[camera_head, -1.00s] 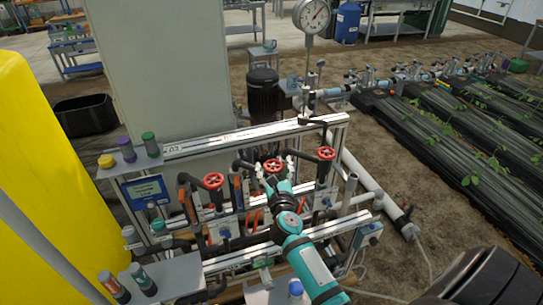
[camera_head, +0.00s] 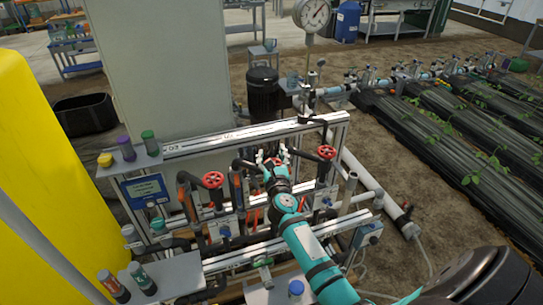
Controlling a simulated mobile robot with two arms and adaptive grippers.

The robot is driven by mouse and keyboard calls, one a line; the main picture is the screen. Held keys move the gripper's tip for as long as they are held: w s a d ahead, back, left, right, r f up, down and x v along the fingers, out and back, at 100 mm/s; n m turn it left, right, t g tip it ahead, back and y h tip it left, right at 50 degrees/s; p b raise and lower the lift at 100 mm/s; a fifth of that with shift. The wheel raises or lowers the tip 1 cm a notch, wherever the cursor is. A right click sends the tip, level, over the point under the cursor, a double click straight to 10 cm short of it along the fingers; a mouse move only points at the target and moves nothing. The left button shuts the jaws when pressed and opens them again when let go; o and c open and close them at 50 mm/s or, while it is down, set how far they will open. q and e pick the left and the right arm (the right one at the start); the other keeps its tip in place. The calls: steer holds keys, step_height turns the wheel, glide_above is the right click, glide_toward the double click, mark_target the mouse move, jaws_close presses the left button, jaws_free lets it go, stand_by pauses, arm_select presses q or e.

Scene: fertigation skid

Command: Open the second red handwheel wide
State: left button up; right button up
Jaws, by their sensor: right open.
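Three red handwheels stand in a row on the skid's valve rack. The left handwheel (camera_head: 213,180) and the right handwheel (camera_head: 326,152) are clear of my arm. The middle, second handwheel (camera_head: 274,161) is partly hidden behind my right gripper (camera_head: 271,157). The right gripper is open, with its pale fingertips spread at the two sides of this wheel. I cannot tell whether they touch its rim. The teal right arm reaches in from the lower right. My left gripper is out of view.
Metal rails (camera_head: 240,136) run behind the wheels, with a round dial gauge (camera_head: 311,14) above. A blue display panel (camera_head: 146,190) and capped bottles stand at the left. A yellow tank (camera_head: 50,190) fills the left edge. Planted beds (camera_head: 450,130) lie at the right.

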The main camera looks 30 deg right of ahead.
steer(key=shift+f, duration=0.15)
steer(key=c, duration=0.5)
jaws_close()
steer(key=shift+a+f+y, duration=0.1)
steer(key=shift+y, duration=0.2)
